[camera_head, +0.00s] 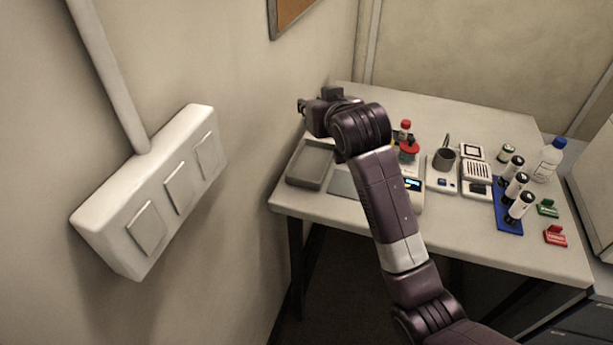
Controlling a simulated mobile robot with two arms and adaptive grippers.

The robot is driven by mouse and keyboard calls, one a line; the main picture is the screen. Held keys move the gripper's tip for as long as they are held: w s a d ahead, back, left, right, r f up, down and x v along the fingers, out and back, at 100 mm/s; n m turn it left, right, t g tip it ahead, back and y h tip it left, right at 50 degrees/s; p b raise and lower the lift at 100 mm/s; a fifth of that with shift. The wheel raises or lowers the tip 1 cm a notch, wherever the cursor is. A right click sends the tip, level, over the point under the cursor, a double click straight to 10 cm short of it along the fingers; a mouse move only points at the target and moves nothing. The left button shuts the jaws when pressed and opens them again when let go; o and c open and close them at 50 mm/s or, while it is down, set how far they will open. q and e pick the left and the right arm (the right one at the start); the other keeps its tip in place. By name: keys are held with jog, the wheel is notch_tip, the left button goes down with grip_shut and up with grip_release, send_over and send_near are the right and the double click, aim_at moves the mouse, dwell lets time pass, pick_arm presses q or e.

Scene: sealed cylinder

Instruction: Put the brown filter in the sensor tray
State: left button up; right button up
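A shallow grey tray (311,164) lies at the left end of the table and looks empty; it may be the sensor tray. I cannot make out a brown filter in this view. My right arm comes in from the lower right and reaches across the table. Its gripper (305,107) is above the table's back left, close to the wall and beyond the grey tray. The wrist partly hides the fingers, so I cannot tell whether they are open or hold anything. My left gripper is out of view.
A white switch box (152,192) juts from the left wall.

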jog(key=shift+w+a+r, duration=0.1)
jog(key=shift+a+r, duration=0.45)
jog(key=shift+r, duration=0.25)
jog(key=shift+a+h, duration=0.1)
jog(key=shift+h, duration=0.2)
notch_tip(320, 180, down, 14)
jog(key=shift+f+p, duration=0.25)
jog(key=shift+p, duration=0.7)
notch_tip(320, 180, down, 5)
jog(key=o, duration=1.1)
jog(key=shift+c, duration=0.2)
jog(key=v, duration=1.2)
jog(key=shift+b, duration=0.3)
jog(key=shift+f, duration=0.1)
